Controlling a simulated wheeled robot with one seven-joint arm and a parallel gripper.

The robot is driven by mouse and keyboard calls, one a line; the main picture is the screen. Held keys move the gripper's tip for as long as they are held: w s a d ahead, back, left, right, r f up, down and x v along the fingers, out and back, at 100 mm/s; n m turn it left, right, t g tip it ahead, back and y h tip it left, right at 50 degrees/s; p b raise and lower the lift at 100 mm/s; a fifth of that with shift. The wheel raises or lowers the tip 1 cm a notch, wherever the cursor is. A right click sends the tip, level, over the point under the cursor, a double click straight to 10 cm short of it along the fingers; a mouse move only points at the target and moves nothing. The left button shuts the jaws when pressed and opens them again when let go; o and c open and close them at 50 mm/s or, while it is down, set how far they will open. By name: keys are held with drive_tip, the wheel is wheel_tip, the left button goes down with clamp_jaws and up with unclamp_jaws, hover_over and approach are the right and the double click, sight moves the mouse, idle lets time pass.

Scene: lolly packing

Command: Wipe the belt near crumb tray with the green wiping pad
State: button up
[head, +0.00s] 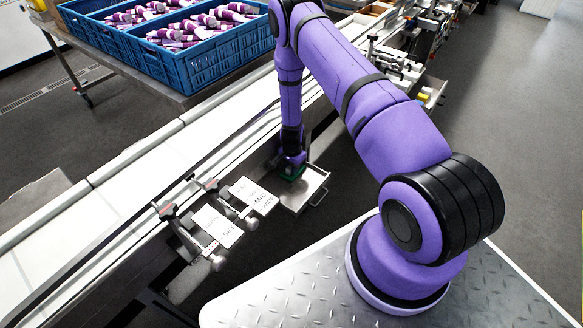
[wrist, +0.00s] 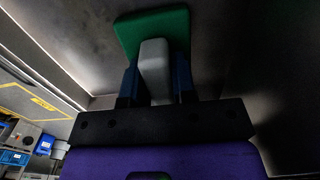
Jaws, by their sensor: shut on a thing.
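My gripper (head: 290,163) points down at the belt's near side, over the metal crumb tray (head: 301,195). In the wrist view, its two blue fingers (wrist: 155,80) are shut on the grey handle of the green wiping pad (wrist: 128,32). The pad also shows as a small green patch under my gripper in the head view (head: 293,174). It is inside or just above the tray; I cannot tell whether it touches the bottom. The pale belt (head: 112,203) runs diagonally beside the tray, and my arm hides part of it.
Blue crates (head: 190,72) of purple-wrapped items stand beyond the belt. Small machinery (head: 398,62) lies further along. The floor at right is clear.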

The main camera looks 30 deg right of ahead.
drive_tip(key=shift+s+d+r, duration=0.1)
drive_tip(key=shift+s+d, duration=0.05)
drive_tip(key=shift+s, duration=0.2)
drive_tip(key=shift+s, duration=0.5)
drive_tip(key=shift+d+f, duration=0.1)
drive_tip(key=shift+f, duration=0.1)
drive_tip(key=shift+s+d+r, duration=0.1)
drive_tip(key=shift+s+d, duration=0.1)
drive_tip(key=shift+s, duration=0.35)
drive_tip(key=shift+a, duration=0.15)
